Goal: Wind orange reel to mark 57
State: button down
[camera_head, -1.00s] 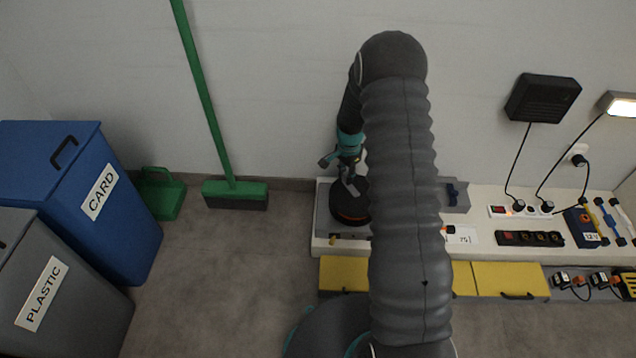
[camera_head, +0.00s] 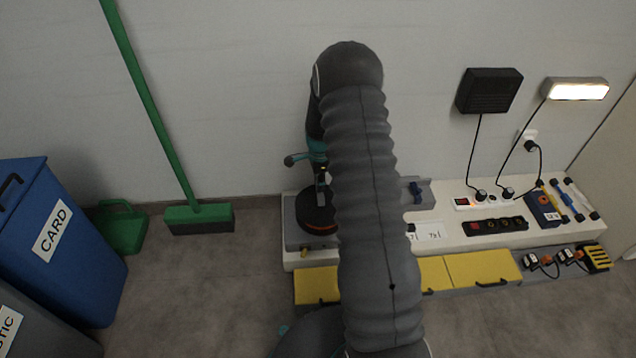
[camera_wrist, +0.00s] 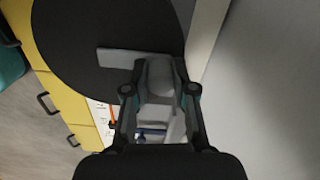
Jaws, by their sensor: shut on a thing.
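The reel is a wide black disc with a thin orange rim (camera_head: 318,228) at the left end of the white bench, partly behind my arm in the head view. In the wrist view its black face (camera_wrist: 95,30) fills the upper left. A flat grey crank bar (camera_wrist: 117,58) runs from the face to a pale grey knob. My gripper (camera_wrist: 160,88) is shut on this crank knob (camera_wrist: 160,72) near the reel's edge. In the head view my gripper (camera_head: 322,182) is over the reel. A white card (camera_head: 432,231) lies right of my arm; its figures are too small to read surely.
Yellow drawer fronts (camera_head: 484,266) run below the bench. A black power strip (camera_head: 495,226), a blue box (camera_head: 543,208) and cables are at right. A green broom (camera_head: 200,217), dustpan (camera_head: 122,229) and blue card bin (camera_head: 55,240) stand left. Floor between is clear.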

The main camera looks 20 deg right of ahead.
dwell(0.3)
jog(key=c, duration=0.9)
grip_release()
jog(key=shift+c, duration=0.2)
notch_tip(320, 180, up, 12)
